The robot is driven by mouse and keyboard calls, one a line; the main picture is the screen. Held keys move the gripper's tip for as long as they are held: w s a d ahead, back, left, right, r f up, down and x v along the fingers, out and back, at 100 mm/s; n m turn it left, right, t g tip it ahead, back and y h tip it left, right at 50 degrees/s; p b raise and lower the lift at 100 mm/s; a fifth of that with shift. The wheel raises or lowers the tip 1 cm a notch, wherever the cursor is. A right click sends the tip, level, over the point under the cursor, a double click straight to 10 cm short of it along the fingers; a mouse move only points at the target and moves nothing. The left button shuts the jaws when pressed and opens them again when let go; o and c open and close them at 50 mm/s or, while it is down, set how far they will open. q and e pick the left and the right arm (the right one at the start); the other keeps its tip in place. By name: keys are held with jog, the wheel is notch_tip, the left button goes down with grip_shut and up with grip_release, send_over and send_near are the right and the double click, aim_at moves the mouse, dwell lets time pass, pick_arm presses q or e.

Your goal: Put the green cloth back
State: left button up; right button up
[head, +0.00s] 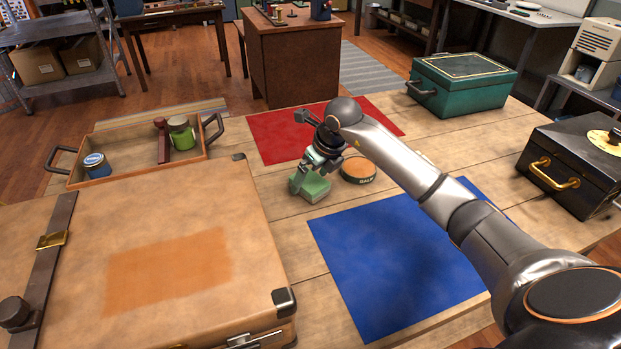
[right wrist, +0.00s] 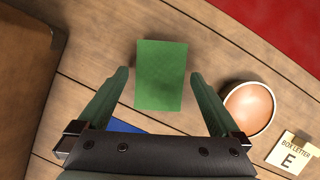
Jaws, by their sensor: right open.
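The green cloth (head: 315,190) looks like a small folded block and lies on the wooden table, between the leather case and a round tin. In the right wrist view the green cloth (right wrist: 162,75) is a plain green rectangle. My right gripper (head: 306,178) is over the cloth, pointing down. In the right wrist view the right gripper (right wrist: 160,76) is open, one finger on each side of the cloth, with gaps between; its exact height above the table is hard to tell. My left gripper is not in view.
The tan case (head: 230,205) is left of the cloth. The round tin (head: 358,180) is close on its right. A handled wooden tray (head: 125,176) holds jars. Red (head: 270,140) and blue (head: 390,270) mats lie flat. Green (head: 462,85) and black (head: 575,165) boxes stand right. A card (right wrist: 288,155) reads "BOX LETTER E".

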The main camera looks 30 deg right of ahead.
jog(key=v, duration=1.1)
jog(key=shift+p, duration=0.35)
